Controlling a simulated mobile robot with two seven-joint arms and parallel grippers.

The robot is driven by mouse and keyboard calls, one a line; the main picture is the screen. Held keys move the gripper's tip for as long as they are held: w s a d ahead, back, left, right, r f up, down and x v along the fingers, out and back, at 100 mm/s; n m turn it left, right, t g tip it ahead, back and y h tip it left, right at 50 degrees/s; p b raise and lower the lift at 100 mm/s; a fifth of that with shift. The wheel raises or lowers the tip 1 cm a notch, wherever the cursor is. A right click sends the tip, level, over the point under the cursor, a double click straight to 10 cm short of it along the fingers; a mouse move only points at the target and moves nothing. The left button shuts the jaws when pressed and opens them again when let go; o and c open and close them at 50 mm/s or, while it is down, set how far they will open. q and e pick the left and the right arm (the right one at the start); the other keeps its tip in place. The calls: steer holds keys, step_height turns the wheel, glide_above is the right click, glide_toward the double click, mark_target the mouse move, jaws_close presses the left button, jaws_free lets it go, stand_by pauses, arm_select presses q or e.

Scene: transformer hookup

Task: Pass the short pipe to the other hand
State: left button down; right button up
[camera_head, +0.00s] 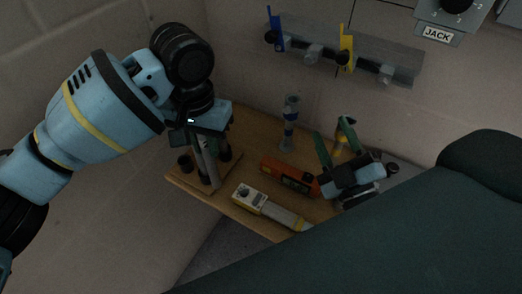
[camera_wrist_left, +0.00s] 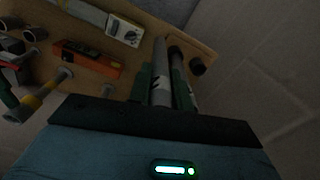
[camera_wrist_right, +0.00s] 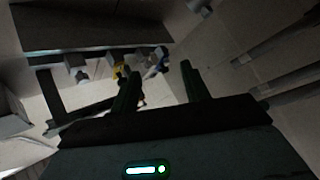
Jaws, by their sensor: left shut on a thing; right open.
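My left gripper (camera_head: 207,128) points down over the left end of the wooden table. In the left wrist view, its green fingers (camera_wrist_left: 164,80) are shut on a grey pipe (camera_wrist_left: 160,72), which I take as the short pipe. The pipe (camera_head: 208,165) shows below the gripper in the head view, roughly upright and slightly tilted. I cannot tell whether its lower end touches the table. A second pipe with a dark collar (camera_wrist_left: 177,62) is close beside it. My right gripper (camera_head: 334,136) is open at the table's right side, its green fingers (camera_wrist_right: 160,72) apart and empty.
On the table (camera_head: 250,145) lie an orange level (camera_head: 290,177) and a yellow-white meter (camera_head: 250,196). A yellow-banded pipe (camera_wrist_left: 42,93) stands near my right gripper. A wall rail (camera_head: 340,50) has blue and yellow levers. A JACK panel (camera_head: 440,35) is upper right.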

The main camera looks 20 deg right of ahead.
steer(key=w+a+r+n+t+y, duration=0.2)
steer(key=a+r+n+y, duration=0.1)
steer(key=a+r+n, duration=0.15)
steer(key=m+g+y, duration=0.3)
steer(key=g+y, duration=0.6)
steer(key=g, duration=0.6)
glide_toward(209, 155)
steer(key=shift+d+f, duration=0.45)
steer(key=shift+d, duration=0.35)
steer(key=x, duration=1.2)
steer(key=shift+a+r, duration=0.1)
